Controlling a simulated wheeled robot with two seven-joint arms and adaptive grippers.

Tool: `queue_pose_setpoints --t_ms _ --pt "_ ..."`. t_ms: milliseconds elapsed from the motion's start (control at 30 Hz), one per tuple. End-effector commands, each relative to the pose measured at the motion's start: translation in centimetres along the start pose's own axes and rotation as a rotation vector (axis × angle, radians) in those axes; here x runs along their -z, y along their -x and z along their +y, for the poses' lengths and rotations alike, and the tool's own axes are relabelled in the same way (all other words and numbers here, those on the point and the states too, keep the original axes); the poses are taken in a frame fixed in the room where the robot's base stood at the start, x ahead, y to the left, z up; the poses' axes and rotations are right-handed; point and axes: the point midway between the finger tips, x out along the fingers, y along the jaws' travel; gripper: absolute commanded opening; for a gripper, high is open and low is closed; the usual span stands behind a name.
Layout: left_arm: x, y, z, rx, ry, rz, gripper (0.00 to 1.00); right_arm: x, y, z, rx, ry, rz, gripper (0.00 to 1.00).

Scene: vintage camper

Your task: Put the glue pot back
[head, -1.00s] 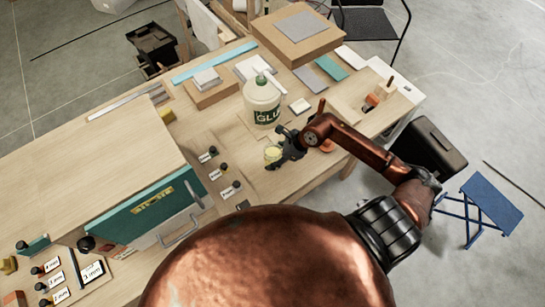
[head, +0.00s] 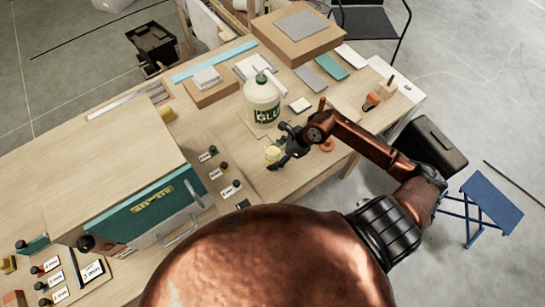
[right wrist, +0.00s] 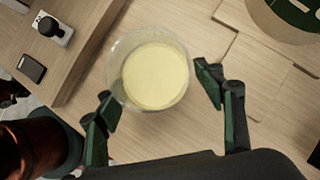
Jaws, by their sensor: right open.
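The glue pot, a small clear round pot with pale yellow glue (head: 271,154), stands on the wooden bench (head: 312,174) near its front edge. In the right wrist view the pot (right wrist: 155,76) is seen from above. My right gripper (head: 280,153) is open, with its dark fingers on either side of the pot. In the right wrist view its fingertips (right wrist: 153,82) show a gap on the right side; the left one is at or close to the rim. My left gripper is not in view.
A large white glue bottle with a green label (head: 262,101) stands behind the pot. A board with small labelled knobs (head: 226,172) lies to the left, beside a teal-fronted cabinet (head: 150,208). Boards and boxes (head: 298,40) crowd the back. Bare bench shows around the pot.

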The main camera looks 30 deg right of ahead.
Motion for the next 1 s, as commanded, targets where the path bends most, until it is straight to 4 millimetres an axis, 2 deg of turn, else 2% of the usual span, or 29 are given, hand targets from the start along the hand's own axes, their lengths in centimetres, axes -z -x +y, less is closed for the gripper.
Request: queue_pose_setpoints --t_ms 300,500,700,1000 --pt "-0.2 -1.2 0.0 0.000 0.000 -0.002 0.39 0.2 6.5 0.0 0.002 0.001 0.004 0.62" --pt "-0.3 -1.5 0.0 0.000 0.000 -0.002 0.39 0.2 9.4 0.1 -0.001 -0.001 0.003 0.62" --pt "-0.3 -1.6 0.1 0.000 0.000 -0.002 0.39 0.0 10.3 0.1 -0.002 0.000 0.001 0.62" --pt "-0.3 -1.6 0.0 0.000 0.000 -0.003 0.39 0.0 10.4 0.1 -0.002 0.000 0.000 0.62"
